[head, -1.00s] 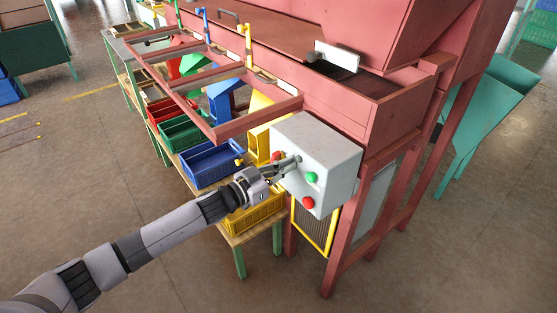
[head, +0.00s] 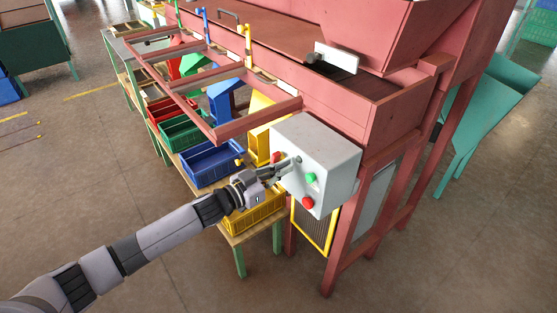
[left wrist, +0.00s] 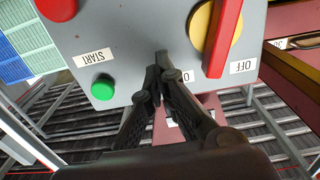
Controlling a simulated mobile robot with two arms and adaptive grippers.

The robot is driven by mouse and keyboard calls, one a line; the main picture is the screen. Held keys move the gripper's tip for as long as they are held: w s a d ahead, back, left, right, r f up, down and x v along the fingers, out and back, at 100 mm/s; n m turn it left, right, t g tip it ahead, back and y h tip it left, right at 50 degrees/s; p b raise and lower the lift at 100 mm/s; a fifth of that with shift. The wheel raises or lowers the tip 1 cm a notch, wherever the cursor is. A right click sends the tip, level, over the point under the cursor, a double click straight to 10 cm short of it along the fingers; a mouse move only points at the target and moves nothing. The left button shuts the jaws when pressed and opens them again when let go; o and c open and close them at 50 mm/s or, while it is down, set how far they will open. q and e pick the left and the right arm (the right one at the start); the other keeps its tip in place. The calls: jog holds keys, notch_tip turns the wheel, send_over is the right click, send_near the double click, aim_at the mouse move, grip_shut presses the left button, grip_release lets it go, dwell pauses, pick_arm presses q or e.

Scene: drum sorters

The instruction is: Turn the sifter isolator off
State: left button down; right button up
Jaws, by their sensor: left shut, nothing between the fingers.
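The grey control box (head: 335,165) hangs on the red sifter frame. In the left wrist view, the isolator's red bar handle (left wrist: 222,40) crosses a yellow disc (left wrist: 203,28); a label reading OFF (left wrist: 243,65) is beside its lower end. In the head view, a bit of red (head: 276,156) shows at the box's left edge, partly behind the gripper. My left gripper (head: 286,165) is shut and empty in front of the box. Its fingertips (left wrist: 161,62) appear between the handle and the green START button (left wrist: 103,87); contact cannot be told. My right gripper is out of view.
The box also carries a green button (head: 310,178) and a red button (head: 308,202). Yellow (head: 258,210) and blue (head: 211,163) crates stand on a bench left of the box. A red frame (head: 215,130) extends above them. Open floor lies in front.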

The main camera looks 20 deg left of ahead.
pick_arm(q)
jog(key=shift+a, duration=0.1)
jog(key=shift+w+a+r+b, duration=0.1)
jog(key=shift+w+a+b, duration=0.05)
jog(key=shift+w+a, duration=0.55)
jog(key=shift+w+a+r+b, duration=0.15)
jog(key=shift+w+a, duration=0.3)
jog(key=shift+a, duration=0.45)
jog(key=shift+s+a+p, duration=0.2)
jog(key=shift+p, duration=0.15)
jog(key=d+p+v, duration=0.1)
jog(key=p+v, duration=0.2)
jog(key=v, duration=0.3)
jog(key=shift+s+r, duration=0.25)
jog(key=shift+s, duration=0.3)
